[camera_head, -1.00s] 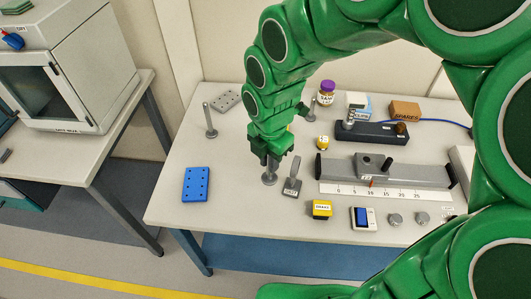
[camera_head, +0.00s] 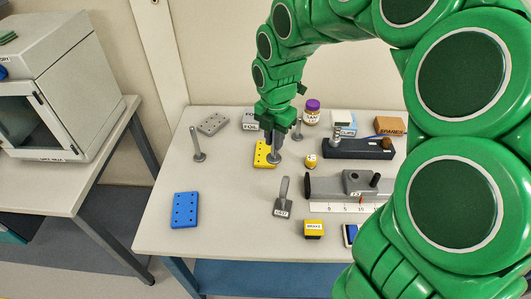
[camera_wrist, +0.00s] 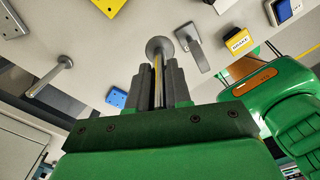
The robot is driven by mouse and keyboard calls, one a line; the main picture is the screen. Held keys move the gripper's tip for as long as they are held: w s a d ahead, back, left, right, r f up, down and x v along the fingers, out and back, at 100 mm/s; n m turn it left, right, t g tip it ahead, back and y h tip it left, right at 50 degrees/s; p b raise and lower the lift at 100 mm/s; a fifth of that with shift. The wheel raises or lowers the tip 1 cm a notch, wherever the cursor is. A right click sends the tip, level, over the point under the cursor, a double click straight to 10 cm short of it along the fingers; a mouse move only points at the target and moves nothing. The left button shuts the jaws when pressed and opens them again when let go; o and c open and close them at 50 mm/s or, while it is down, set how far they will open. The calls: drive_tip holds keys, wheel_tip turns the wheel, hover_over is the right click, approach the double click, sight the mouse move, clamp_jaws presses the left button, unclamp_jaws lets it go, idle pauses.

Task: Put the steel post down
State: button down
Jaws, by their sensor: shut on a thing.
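My gripper (camera_head: 277,128) points down and is shut on a steel post, whose round base (camera_head: 274,159) shows below the fingers. In the wrist view the post (camera_wrist: 159,68) stands between the grey fingers, base outward. In the head view the base overlaps the right edge of a yellow perforated plate (camera_head: 262,154); I cannot tell whether it touches anything. In the wrist view the yellow plate (camera_wrist: 110,4) appears apart from the base. Another steel post (camera_head: 197,146) stands upright at the left, and a further one (camera_head: 299,130) stands right of my gripper.
A blue plate (camera_head: 185,211) lies front left and a grey plate (camera_head: 213,123) back left. A labelled grey tool (camera_head: 283,204) and a small yellow pot (camera_head: 311,160) are near. A grey rail (camera_head: 330,187) and dark box (camera_head: 350,149) lie right. The left-middle table is bare.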

drive_tip(key=shift+w+d, duration=0.3)
drive_tip(key=shift+w, duration=0.4)
drive_tip(key=shift+w+f, duration=0.15)
drive_tip(key=shift+w, duration=0.2)
drive_tip(key=shift+w+a+f, duration=0.55)
drive_tip(key=shift+w+f, duration=1.55)
drive_tip(key=shift+w, duration=0.05)
drive_tip(key=shift+w+a+f, duration=0.6)
drive_tip(key=shift+w+f, duration=1.5)
drive_tip(key=shift+w+a+f, duration=0.55)
drive_tip(key=shift+w+f, duration=1.55)
drive_tip(key=shift+w, duration=0.05)
drive_tip(key=shift+f, duration=0.15)
drive_tip(key=c, duration=1.1)
unclamp_jaws()
drive_tip(key=shift+o, duration=0.2)
